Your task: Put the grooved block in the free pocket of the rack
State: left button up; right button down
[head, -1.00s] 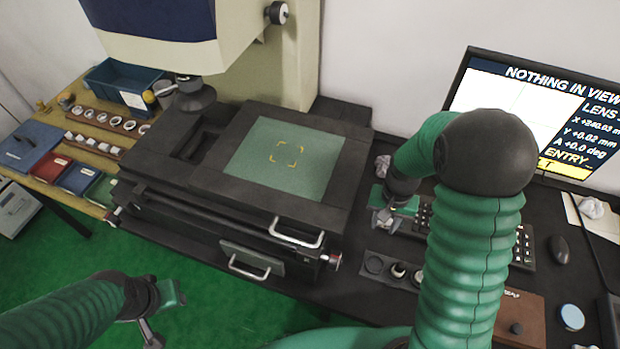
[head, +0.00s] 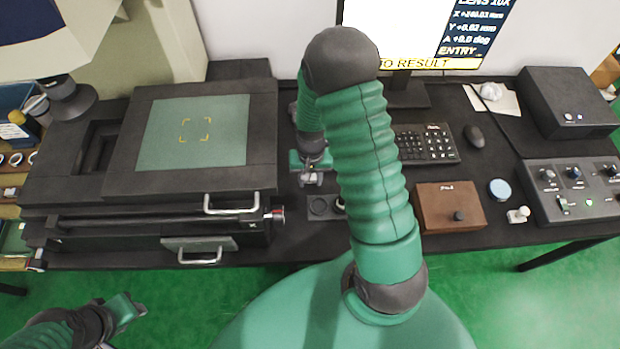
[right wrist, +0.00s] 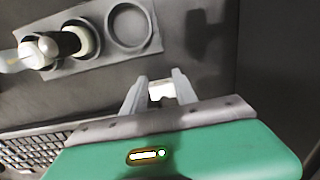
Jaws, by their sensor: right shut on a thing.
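My right gripper (head: 312,178) is above the black bench, just behind the dark rack (head: 320,216). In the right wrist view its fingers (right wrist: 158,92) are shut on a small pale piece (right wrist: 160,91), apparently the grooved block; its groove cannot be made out. The rack (right wrist: 100,58) also shows there, with an empty round pocket at its right end. Its other two pockets hold pale round pieces, one with a white knob-like top. In the head view my arm hides the rack's right part.
A stage with a green plate (head: 195,132) stands left of the rack. A keyboard (head: 425,144), a mouse (head: 474,135), a brown box (head: 450,207) and a control box (head: 575,190) lie to the right. Drawer handles (head: 232,204) jut out at the stage's front.

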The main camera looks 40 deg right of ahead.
jog(key=c, duration=1)
grip_release()
jog(key=shift+f, duration=0.1)
jog(key=shift+o, duration=0.2)
